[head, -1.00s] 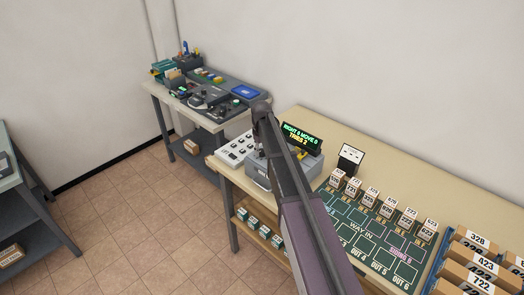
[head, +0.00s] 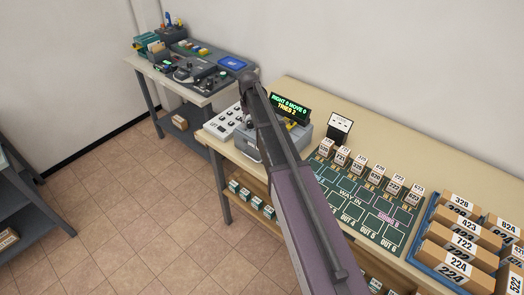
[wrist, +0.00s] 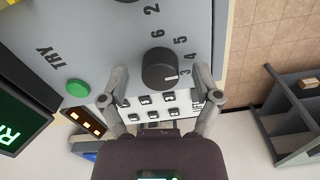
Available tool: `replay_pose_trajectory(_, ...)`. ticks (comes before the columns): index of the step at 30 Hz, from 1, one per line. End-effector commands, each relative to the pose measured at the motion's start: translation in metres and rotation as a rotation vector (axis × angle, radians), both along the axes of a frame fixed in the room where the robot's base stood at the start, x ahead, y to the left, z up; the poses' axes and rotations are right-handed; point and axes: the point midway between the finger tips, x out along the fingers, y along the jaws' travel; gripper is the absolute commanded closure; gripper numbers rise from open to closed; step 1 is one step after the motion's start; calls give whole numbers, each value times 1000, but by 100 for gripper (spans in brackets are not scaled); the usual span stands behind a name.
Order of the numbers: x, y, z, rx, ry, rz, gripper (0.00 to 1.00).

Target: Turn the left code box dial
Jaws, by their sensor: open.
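The code box (head: 301,134) is a grey box on the long wooden table, with a lit display (head: 290,107) reading "RIGHT 0 MOVE 0" and "TRIES 2". My arm hides part of it in the head view. In the wrist view the left dial (wrist: 160,69) is a black round knob with a white mark pointing near the 3. My gripper (wrist: 162,84) is open, with one finger on either side of this dial; I cannot tell whether they touch it. A second dial (wrist: 127,1) is cut off at the top edge. A green TRY button (wrist: 78,88) is to the left.
A white keypad panel (head: 224,122) stands beside the box, close under my fingers. A small card stand (head: 339,128) and a green sorting board (head: 362,215) with labelled blocks lie to the right. A blue tray (head: 428,242) holds parcels. The tiled floor is clear in front.

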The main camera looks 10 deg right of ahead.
Motion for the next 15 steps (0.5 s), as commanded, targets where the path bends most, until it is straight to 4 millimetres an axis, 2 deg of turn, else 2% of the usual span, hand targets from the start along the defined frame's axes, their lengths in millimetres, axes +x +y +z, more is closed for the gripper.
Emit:
replay_pose_trajectory(8,0,0,0,0,0,-96,19)
replay_pose_trajectory(15,0,0,0,0,0,-246,19)
